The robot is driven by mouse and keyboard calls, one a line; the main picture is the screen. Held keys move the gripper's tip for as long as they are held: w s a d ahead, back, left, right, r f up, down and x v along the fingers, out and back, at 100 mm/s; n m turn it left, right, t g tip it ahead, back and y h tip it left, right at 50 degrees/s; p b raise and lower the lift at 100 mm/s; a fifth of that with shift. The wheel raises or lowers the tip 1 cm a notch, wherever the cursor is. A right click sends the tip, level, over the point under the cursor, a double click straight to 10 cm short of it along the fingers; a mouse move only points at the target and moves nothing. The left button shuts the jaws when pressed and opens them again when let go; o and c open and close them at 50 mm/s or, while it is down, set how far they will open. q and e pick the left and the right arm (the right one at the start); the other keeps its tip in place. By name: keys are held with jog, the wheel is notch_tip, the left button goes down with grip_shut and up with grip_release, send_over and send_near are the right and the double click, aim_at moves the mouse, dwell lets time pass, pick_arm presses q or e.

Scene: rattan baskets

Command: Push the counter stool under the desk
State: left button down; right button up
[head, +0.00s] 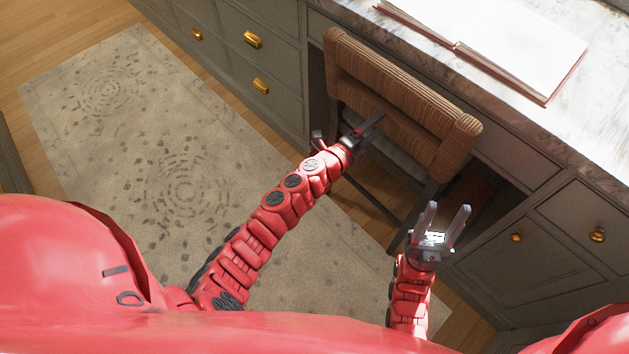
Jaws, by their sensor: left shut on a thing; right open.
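The counter stool (395,82) has a woven rattan backrest on a dark frame. It stands upright at the knee opening of the desk (585,125), its back close to the marble top's front edge. The seat is mostly hidden behind the backrest. My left gripper (352,130) is at the lower left part of the stool's back and is shut on the stool; the exact contact is hard to see. My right gripper (445,215) is open and empty, fingers pointing up the picture, near the stool's right side and apart from it as far as I can tell.
An open book (500,40) lies on the desktop. Grey drawers with brass handles (253,39) flank the opening on both sides. A patterned beige rug (150,150) covers the wooden floor at left, with free room there.

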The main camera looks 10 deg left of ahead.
pick_arm(q)
grip_release()
jog(key=shift+s+a+f, duration=0.1)
jog(key=shift+a+f, duration=0.05)
jog(key=shift+f, duration=0.35)
jog(key=shift+s+a+f, duration=0.1)
jog(key=shift+f, duration=0.4)
jog(key=r+v, duration=0.1)
jog(key=v, duration=1)
jog(key=shift+s, duration=0.25)
jog(key=shift+a+r, duration=0.15)
